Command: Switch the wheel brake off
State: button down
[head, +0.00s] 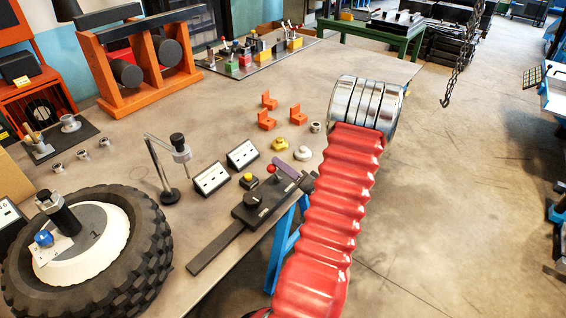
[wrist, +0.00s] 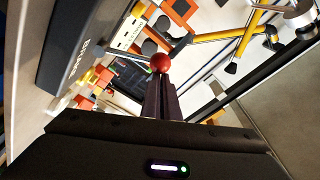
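A long dark bar unit (head: 252,205) lies along the front edge of the bench, with a black round knob and a red ball knob (head: 272,169) on it. The red ball (wrist: 160,63) also shows in the wrist view, right at my fingertips. My gripper (wrist: 160,82) has its dark fingers together; whether they touch the ball or its stem cannot be told. In the head view, my gripper (head: 284,168) points left at the ball, partly hidden by my red-sleeved arm.
Two white label plates (head: 210,178) and a metal stand (head: 170,195) are behind the bar unit. Orange brackets (head: 267,120) and small yellow parts (head: 279,144) lie farther back. An orange rack (head: 140,60) stands at the rear. A chain (head: 452,80) hangs at the right.

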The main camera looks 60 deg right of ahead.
jog(key=shift+a+f, duration=0.2)
jog(key=shift+a, duration=0.1)
jog(key=d+r, duration=0.3)
jog(key=d, duration=0.1)
jog(key=v, duration=0.9)
jog(key=shift+s+a+f, duration=0.2)
jog(key=shift+s+f, duration=0.1)
jog(key=shift+s, duration=0.05)
dwell(0.5)
